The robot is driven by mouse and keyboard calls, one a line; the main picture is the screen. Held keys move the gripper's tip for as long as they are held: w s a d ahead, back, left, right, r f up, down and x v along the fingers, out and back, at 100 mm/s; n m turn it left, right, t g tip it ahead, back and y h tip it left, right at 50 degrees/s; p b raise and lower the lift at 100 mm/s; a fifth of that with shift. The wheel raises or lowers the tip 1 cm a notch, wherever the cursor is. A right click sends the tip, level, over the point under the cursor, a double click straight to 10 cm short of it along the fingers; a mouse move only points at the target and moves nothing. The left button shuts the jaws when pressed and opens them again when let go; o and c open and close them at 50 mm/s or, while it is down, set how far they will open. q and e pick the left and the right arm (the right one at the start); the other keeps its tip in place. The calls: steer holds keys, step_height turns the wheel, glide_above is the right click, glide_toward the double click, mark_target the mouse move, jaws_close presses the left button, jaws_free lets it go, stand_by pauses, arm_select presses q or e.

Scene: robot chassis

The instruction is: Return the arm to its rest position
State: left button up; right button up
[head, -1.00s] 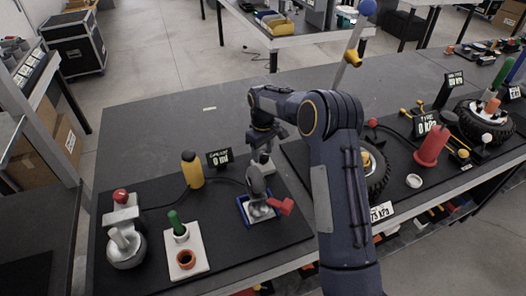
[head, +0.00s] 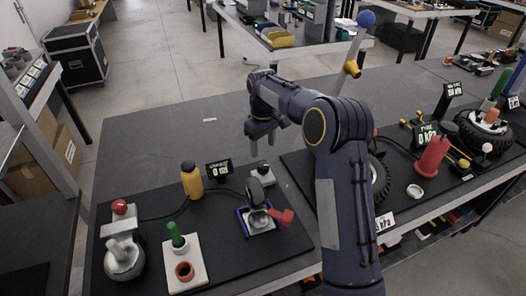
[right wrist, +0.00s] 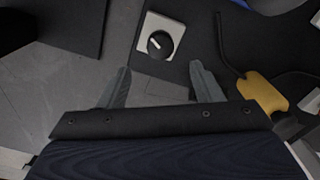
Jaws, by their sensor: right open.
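My right arm reaches in from the bottom of the head view over the dark workbench (head: 130,150). My right gripper (head: 262,146) hangs above the bench, behind the small box with a black knob (head: 264,176). In the right wrist view the two fingers of the gripper (right wrist: 160,78) are spread with nothing between them. The box with the knob (right wrist: 160,43) lies beyond the fingertips there, apart from them. My left arm does not show.
A yellow bottle (head: 191,180), a small display (head: 219,169) and a blue-framed fixture with a red handle (head: 262,220) stand on the black mat. A wheel and a red cone (head: 431,156) stand right of my arm. The bench's back left is clear.

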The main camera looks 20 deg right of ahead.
stand_by(0.4)
steer(key=s+a+r+m+t+y, duration=0.1)
steer(key=s+r, duration=0.4)
steer(key=s, duration=0.4)
steer(key=s+r+m+t+y, duration=0.1)
steer(key=s+r+m+t, duration=0.1)
steer(key=s+r, duration=0.5)
steer(key=s+a+f+m+t, duration=0.1)
steer(key=s+a+f, duration=0.1)
steer(key=s, duration=0.5)
steer(key=s+a+f+m+y, duration=0.1)
steer(key=s+a+f, duration=0.1)
steer(key=s, duration=0.5)
steer(key=s+a+f+m+t, duration=0.1)
steer(key=s+a+f, duration=0.1)
steer(key=s, duration=0.5)
steer(key=shift+a+t+y, duration=0.3)
steer(key=shift+a+y, duration=0.1)
steer(key=shift+a, duration=0.35)
